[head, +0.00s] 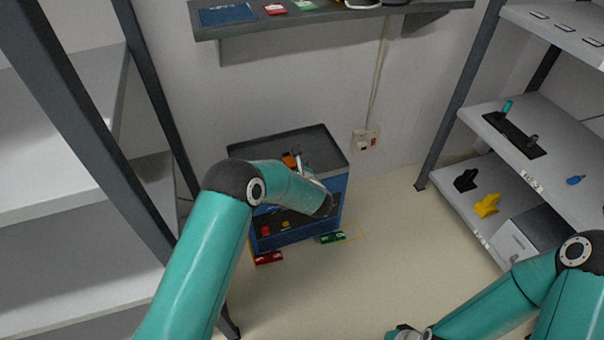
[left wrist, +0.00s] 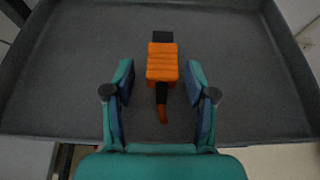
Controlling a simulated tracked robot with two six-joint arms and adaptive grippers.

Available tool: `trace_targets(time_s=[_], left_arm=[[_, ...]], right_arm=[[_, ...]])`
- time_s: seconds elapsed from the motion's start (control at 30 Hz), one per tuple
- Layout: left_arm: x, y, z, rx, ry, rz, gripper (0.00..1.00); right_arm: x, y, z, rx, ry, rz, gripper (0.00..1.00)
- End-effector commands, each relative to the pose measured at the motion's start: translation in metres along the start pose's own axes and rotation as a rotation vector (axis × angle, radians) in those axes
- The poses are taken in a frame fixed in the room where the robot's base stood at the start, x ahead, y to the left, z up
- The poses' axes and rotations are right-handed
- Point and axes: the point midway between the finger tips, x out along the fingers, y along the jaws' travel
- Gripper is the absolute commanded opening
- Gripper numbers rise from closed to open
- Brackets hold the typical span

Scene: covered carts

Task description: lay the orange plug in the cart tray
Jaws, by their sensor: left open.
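The orange plug (left wrist: 162,63) has a ribbed orange body, a black end and a short cable tail. It appears to lie on the grey floor of the cart tray (left wrist: 235,40). In the head view the plug (head: 289,160) shows in the tray (head: 320,142) on top of the blue cart, partly behind my arm. My left gripper (left wrist: 160,88) is open, with its fingers apart on either side of the plug and a gap on both sides. It is partly hidden by the arm in the head view. My right gripper (head: 405,333) is cut off at the bottom edge.
The cart's lower shelf (head: 284,222) holds small red and yellow items. Red (head: 268,258) and green (head: 332,237) pieces lie on the floor beside it. Shelving stands left and right; a wall shelf (head: 330,18) hangs above. Floor at the centre right is clear.

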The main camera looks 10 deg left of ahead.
Motion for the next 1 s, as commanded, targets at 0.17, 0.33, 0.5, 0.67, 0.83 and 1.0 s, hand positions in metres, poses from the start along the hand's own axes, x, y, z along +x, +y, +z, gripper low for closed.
trace_targets(time_s=[0.17, 0.33, 0.5, 0.67, 0.83, 1.0], left_arm=[[-0.043, -0.002, 0.005, 0.001, -0.008, -0.005, 0.56], [-0.077, -0.001, 0.006, -0.002, -0.012, -0.003, 0.56], [-0.097, -0.002, 0.005, -0.004, -0.014, -0.003, 0.56], [-0.103, -0.001, 0.005, -0.005, -0.014, -0.001, 0.56], [-0.104, -0.001, 0.005, -0.006, -0.015, 0.000, 0.56], [-0.104, -0.001, 0.005, -0.006, -0.015, -0.001, 0.56]], right_arm=[[-0.008, -0.003, 0.000, 0.000, -0.001, 0.000, 0.00], [-0.013, -0.005, 0.000, 0.000, -0.001, 0.000, 0.00], [-0.015, -0.005, 0.000, 0.000, -0.001, 0.000, 0.00], [-0.015, -0.006, 0.000, 0.000, -0.001, 0.000, 0.00], [-0.015, -0.006, 0.000, 0.000, -0.001, 0.000, 0.00], [-0.015, -0.006, 0.000, 0.000, -0.001, 0.000, 0.00]])
